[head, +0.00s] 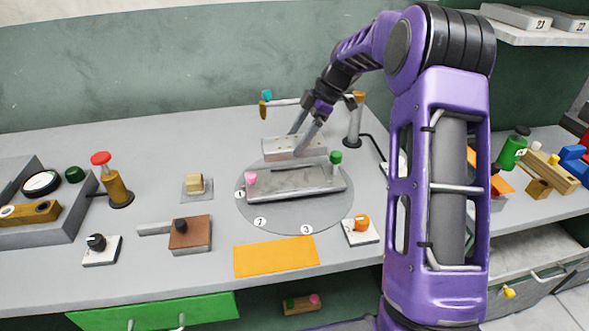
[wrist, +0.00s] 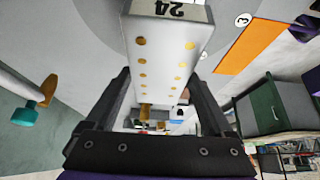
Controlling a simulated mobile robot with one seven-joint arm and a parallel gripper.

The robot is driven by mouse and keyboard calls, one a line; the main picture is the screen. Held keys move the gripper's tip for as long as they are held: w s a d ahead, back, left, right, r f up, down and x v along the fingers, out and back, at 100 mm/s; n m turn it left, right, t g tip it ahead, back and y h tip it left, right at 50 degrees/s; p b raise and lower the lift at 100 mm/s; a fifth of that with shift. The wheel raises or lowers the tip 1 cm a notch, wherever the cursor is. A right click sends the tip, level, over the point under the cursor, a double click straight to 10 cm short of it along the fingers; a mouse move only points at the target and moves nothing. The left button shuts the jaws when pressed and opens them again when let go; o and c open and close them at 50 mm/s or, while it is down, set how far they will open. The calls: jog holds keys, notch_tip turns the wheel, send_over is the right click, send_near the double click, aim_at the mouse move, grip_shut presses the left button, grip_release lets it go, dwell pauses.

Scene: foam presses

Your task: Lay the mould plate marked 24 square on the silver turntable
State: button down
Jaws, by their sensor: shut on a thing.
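The pale mould plate (head: 281,149) is held level above the silver turntable (head: 328,219). In the wrist view the plate (wrist: 163,60) shows the number 24 on its end and two rows of gold dots. My gripper (head: 304,138) is shut on it, with one finger along each long side in the wrist view (wrist: 160,78). Under the plate, a flat silver slab (head: 300,186) lies on the turntable, with a pink knob (head: 250,178) at its left and a green knob (head: 335,158) at its right. The held plate partly hides the slab's back. The turntable's rim bears numbers 1, 2 and 3.
An orange mat (head: 276,257) lies in front of the turntable. An orange-knobbed switch (head: 361,231) stands at its front right. Posts with a bar (head: 354,125) stand behind. A brown block (head: 190,235) and a red-topped post (head: 115,186) stand left. Plates marked 23 and 22 lie on the shelf (head: 545,38).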

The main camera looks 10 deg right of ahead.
aim_at(315, 140)
notch_tip(315, 140, down, 9)
dwell(0.4)
jog(key=shift+f+b, duration=0.15)
jog(key=shift+b, duration=0.15)
grip_release()
jog(key=shift+s, duration=0.1)
jog(key=shift+r+p, duration=0.2)
jog(key=shift+p, duration=0.1)
jog(key=v, duration=1.2)
